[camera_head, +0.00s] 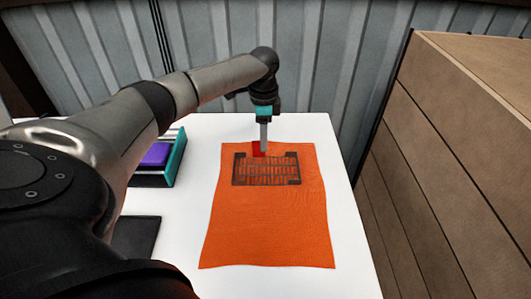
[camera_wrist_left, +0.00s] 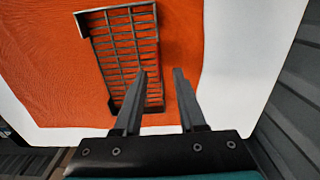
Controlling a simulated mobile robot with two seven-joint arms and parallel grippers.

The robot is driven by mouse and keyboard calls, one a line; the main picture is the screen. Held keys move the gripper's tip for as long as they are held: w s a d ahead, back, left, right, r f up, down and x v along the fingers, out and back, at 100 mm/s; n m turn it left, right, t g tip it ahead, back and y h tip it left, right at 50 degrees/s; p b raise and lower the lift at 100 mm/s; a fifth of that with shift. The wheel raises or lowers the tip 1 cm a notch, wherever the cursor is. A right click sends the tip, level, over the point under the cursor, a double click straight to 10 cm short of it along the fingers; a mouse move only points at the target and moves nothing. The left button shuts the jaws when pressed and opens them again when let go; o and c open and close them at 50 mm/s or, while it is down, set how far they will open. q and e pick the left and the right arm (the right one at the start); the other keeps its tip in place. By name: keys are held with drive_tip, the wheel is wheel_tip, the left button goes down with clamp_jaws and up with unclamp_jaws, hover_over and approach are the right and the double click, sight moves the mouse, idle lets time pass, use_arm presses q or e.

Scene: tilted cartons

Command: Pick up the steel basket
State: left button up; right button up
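The steel basket (camera_head: 267,171) is a dark wire grid lying on an orange cloth (camera_head: 265,225) on the white table. It also shows in the left wrist view (camera_wrist_left: 124,45), at upper left of the fingers. My left gripper (camera_head: 263,148) points down at the basket's far edge in the head view. Its fingers (camera_wrist_left: 159,72) are apart with nothing gripped between them. One finger overlaps the basket in the picture and the other is past its side edge. Whether the fingers touch it, I cannot tell. My right gripper is not in view.
A teal-edged tray (camera_head: 177,160) with a purple thing (camera_head: 156,154) stands at the left. A dark flat thing (camera_head: 136,237) lies in front of it. A wooden crate (camera_head: 470,130) rises at the right and a corrugated wall (camera_head: 330,70) stands behind. The near cloth is clear.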

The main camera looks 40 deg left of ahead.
use_arm(q)
drive_tip(key=shift+f, duration=0.8)
drive_tip(key=shift+c, duration=0.2)
clamp_jaws()
idle(0.6)
